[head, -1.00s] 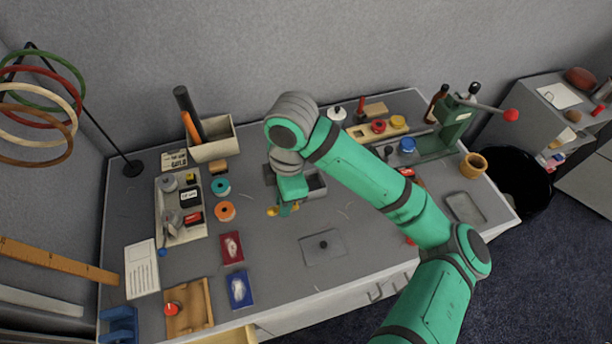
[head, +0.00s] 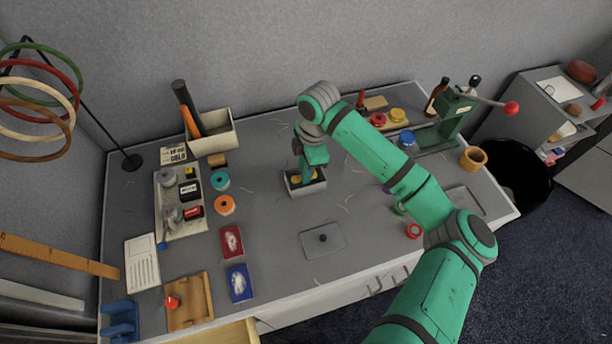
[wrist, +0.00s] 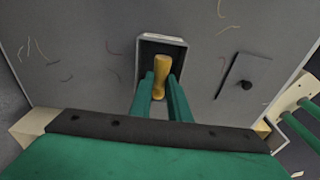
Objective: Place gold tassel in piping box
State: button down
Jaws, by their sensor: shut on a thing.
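The gold tassel (wrist: 165,52) lies between my two green fingers in the wrist view, its upper part over the open piping box. My gripper (wrist: 162,88) is shut on it. The piping box (head: 293,191) is a small grey open box with a pale rim near the middle of the table; its rim also shows in the wrist view (wrist: 140,48). In the head view my gripper (head: 308,175) points down into the box opening, and bits of the tassel (head: 296,179) show within the rim. Whether the tassel touches the box floor is hidden.
A flat grey plate with a black knob (head: 336,246) lies in front of the box. Orange (head: 225,205) and teal (head: 220,181) spools and a tray (head: 182,234) of small items stand left. A green press (head: 455,120) stands at the back right. Loose threads lie around the box.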

jog(key=shift+w+d+f, duration=0.1)
jog(key=shift+w+f, duration=0.1)
jog(key=shift+f, duration=1.6)
jog(key=shift+f, duration=0.1)
jog(key=c, duration=2)
grip_release()
jog(key=shift+o, duration=0.3)
notch_tip(320, 180, up, 12)
jog(key=d, duration=0.1)
jog(key=shift+w+d, duration=0.15)
jog(key=shift+w, duration=0.1)
